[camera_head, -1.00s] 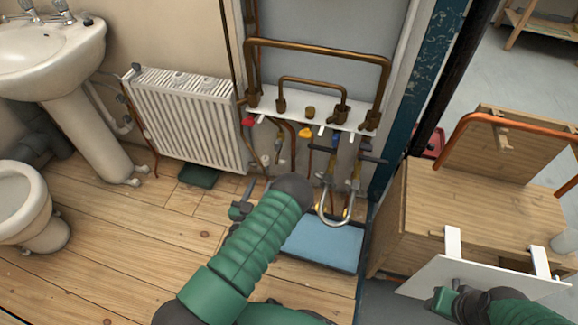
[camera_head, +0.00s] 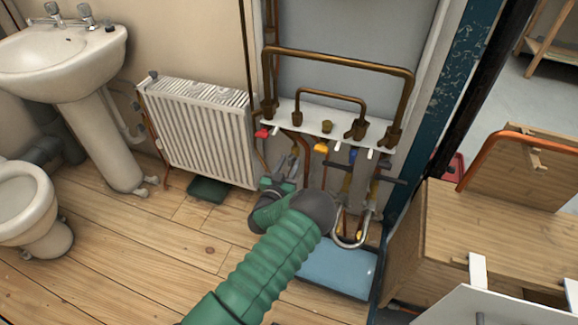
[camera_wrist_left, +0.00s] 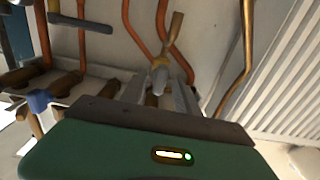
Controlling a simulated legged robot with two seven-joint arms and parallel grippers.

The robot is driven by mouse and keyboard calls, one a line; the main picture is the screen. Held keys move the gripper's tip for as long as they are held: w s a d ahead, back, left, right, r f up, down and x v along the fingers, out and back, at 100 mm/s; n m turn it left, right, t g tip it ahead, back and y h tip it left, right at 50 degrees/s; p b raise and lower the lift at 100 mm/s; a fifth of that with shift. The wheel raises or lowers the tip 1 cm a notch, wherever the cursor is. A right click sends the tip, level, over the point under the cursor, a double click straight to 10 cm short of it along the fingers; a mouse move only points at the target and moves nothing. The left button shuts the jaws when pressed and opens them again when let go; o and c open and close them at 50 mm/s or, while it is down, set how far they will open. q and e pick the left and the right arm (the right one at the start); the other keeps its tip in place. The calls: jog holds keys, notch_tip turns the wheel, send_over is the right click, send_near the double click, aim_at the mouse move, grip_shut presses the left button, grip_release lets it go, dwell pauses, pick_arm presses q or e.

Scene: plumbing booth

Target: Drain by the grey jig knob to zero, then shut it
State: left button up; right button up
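My left gripper (camera_head: 290,168) is low beside the pipework, right of the radiator, with its wrist partly behind the dark joint of my arm. In the left wrist view its two fingers (camera_wrist_left: 159,96) stand apart on either side of a grey knob-like fitting (camera_wrist_left: 159,74), below a brass stem. This looks like the grey jig knob; I cannot tell whether the fingers touch it. In the head view the fitting is small and partly hidden near the fingers. No gauge reading is legible. My right gripper is not clearly visible.
A white manifold shelf (camera_head: 300,119) carries copper pipes, with red (camera_head: 262,133), yellow (camera_head: 320,148) and blue (camera_head: 353,154) handles below. A white radiator (camera_head: 200,130) stands left. A wooden bench (camera_head: 500,230) is at right.

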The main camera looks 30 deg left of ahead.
pick_arm(q)
grip_shut()
jog(key=shift+m, duration=0.4)
jog(key=m+p, duration=0.1)
jog(key=m, duration=0.2)
jog(key=shift+d, duration=0.1)
jog(key=m+p, duration=0.1)
jog(key=m, duration=0.2)
jog(key=shift+d+m, duration=0.1)
jog(key=shift+m, duration=0.2)
jog(key=m, duration=0.5)
jog(key=shift+d+f, duration=0.1)
jog(key=shift+f, duration=0.15)
jog(key=m, duration=0.5)
jog(key=shift+f+m, duration=0.15)
jog(key=shift+m, duration=0.15)
jog(key=shift+d, duration=0.1)
